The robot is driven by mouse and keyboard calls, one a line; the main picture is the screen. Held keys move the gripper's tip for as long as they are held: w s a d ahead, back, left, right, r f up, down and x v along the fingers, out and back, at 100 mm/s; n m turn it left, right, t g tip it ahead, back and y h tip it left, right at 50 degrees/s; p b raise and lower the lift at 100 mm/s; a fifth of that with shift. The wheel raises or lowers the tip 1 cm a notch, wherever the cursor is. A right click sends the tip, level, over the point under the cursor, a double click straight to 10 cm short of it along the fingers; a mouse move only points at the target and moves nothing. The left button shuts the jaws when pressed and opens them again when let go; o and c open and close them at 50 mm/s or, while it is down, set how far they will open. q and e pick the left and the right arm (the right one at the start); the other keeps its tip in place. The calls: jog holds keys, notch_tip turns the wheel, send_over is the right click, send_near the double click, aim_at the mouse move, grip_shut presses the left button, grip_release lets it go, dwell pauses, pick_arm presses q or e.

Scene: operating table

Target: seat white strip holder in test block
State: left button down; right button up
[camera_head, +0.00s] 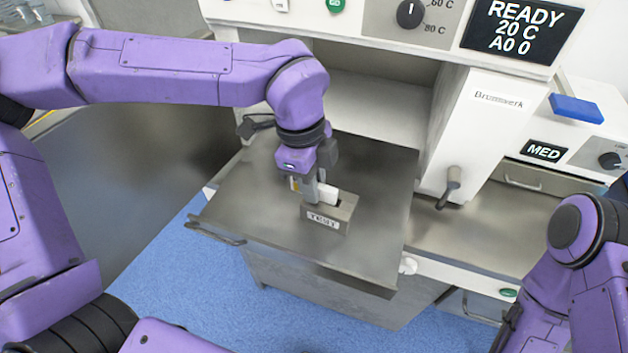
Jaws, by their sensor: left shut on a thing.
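The grey test block (340,221), labelled TEST, sits on the steel shelf, with a dark opening in its top. My left gripper (318,195) points down over the block's left part and is shut on the white strip holder (328,193). The holder is at the block's top, by the opening; its lower part is hidden, so I cannot tell how deep it sits or whether it touches. My right arm stands at the lower right; its fingers are not visible.
The steel shelf (260,215) is clear around the block, with a handle (216,234) at its left edge. Behind it is a white machine with a knob (410,14) and a READY display (521,26). A lever (449,187) stands to the right. Blue floor lies below.

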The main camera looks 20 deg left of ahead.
pick_arm(q)
jog(key=c, duration=1.1)
grip_release()
jog(key=shift+o, duration=0.2)
jog(key=shift+r+p, duration=0.15)
jog(key=shift+p, duration=0.15)
jog(key=r+b, duration=0.1)
jog(key=r, duration=0.1)
jog(key=a+r+b, duration=0.1)
jog(key=r, duration=0.1)
jog(key=shift+a, duration=0.1)
jog(key=r, duration=0.2)
jog(key=a+r, duration=0.1)
jog(key=r, duration=0.2)
jog(key=shift+r, duration=0.6)
jog(key=shift+a, duration=0.1)
